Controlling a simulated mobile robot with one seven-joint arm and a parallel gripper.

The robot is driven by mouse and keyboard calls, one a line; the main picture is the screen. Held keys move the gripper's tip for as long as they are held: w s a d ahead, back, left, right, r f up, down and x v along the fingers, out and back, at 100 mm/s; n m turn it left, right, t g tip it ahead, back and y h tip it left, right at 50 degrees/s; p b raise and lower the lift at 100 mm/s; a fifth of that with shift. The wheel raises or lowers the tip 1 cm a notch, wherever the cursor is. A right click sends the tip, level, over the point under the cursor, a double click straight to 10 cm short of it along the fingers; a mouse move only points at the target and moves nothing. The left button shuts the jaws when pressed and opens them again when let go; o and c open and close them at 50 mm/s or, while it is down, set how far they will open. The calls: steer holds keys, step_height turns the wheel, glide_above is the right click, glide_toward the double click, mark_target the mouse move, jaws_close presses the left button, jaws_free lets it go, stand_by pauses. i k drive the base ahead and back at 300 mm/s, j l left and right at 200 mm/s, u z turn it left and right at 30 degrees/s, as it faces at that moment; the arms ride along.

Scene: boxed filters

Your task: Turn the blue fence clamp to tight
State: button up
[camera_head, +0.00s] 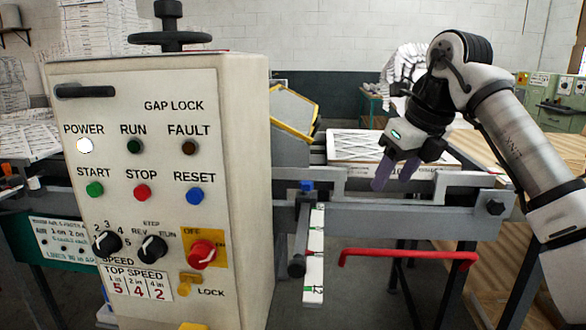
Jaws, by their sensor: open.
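A small blue piece, which looks like the fence clamp (306,186), sits on the grey rail beside the control box, at the top end of a white marked scale strip (315,255). It is too small to tell which way it is turned. My gripper (395,176) is to the right of the clamp and apart from it, over the grey rails. Its purple fingers point down, open, with nothing seen between them.
The tall control box (240,170) with lamps, buttons and knobs stands close on the left. A white pleated filter (360,146) lies behind the rails. A red bar (408,255) juts out below. A wooden table (505,268) is at right.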

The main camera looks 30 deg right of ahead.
mark_target(306, 186)
steer(key=i, duration=0.85)
